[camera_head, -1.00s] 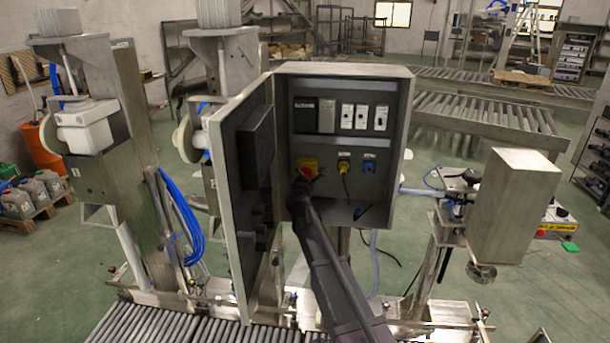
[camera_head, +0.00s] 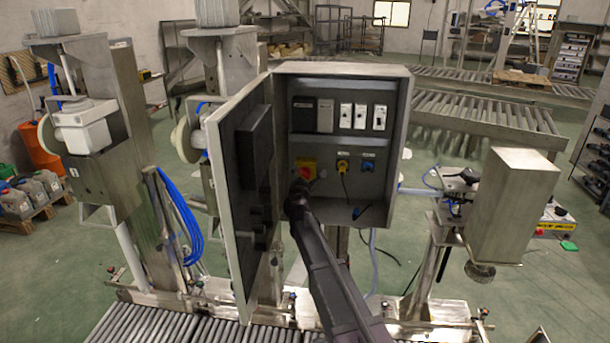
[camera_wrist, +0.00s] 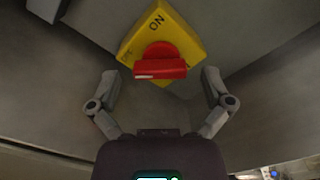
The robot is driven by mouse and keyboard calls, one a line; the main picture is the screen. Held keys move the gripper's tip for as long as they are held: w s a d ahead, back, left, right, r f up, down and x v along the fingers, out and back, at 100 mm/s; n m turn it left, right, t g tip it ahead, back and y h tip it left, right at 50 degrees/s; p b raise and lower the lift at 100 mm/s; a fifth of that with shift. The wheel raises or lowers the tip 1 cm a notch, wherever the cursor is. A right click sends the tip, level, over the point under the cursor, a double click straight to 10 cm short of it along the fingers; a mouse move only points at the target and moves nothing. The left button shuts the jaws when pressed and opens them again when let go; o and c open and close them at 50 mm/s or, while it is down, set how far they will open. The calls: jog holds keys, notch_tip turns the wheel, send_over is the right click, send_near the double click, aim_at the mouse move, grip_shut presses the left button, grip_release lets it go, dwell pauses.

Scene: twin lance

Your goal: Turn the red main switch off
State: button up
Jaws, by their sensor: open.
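The red main switch (camera_wrist: 160,62) is a red knob on a yellow plate (camera_wrist: 182,30) marked ON. In the head view the red switch (camera_head: 306,172) sits low at the left inside the open grey cabinet (camera_head: 400,130). My gripper (camera_wrist: 160,78) is open and empty in the wrist view, one finger on each side below the knob, apart from it. In the head view my gripper (camera_head: 298,190) is just below the switch, and its fingers are too small to make out.
The cabinet door (camera_head: 232,200) stands open to the left, close beside my arm. A yellow switch (camera_head: 342,166) and a blue socket (camera_head: 367,165) sit right of the red switch. A steel box (camera_head: 512,205) stands to the right. A roller conveyor (camera_head: 150,325) runs below.

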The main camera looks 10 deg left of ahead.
jog(key=s, duration=1)
jog(key=shift+a, duration=0.15)
jog(key=s+d+f+m+g+h, duration=0.25)
jog(key=d+m, duration=0.25)
jog(key=d, duration=0.3)
jog(key=s+d+f+m+g+h, duration=0.2)
jog(key=s+d+f+m+g, duration=0.15)
jog(key=d+m, duration=0.3)
jog(key=s+d+f+m+g+h, duration=0.25)
jog(key=s+d+f+m, duration=0.2)
jog(key=d, duration=0.45)
jog(key=s+d+f+m+g+y, duration=0.2)
jog(key=s+f+m+g+y, duration=0.1)
jog(key=s, duration=0.7)
jog(key=s+d+f+m+g+y, duration=0.1)
jog(key=s+f+m+g+y, duration=0.3)
jog(key=s, duration=0.6)
jog(key=f+m+g, duration=0.1)
jog(key=m+g, duration=0.1)
jog(key=m, duration=0.1)
jog(key=shift+d+m+y, duration=0.3)
jog(key=shift+d+m, duration=0.1)
jog(key=shift+w+g, duration=0.1)
jog(key=shift+g, duration=0.15)
jog(key=c, duration=0.6)
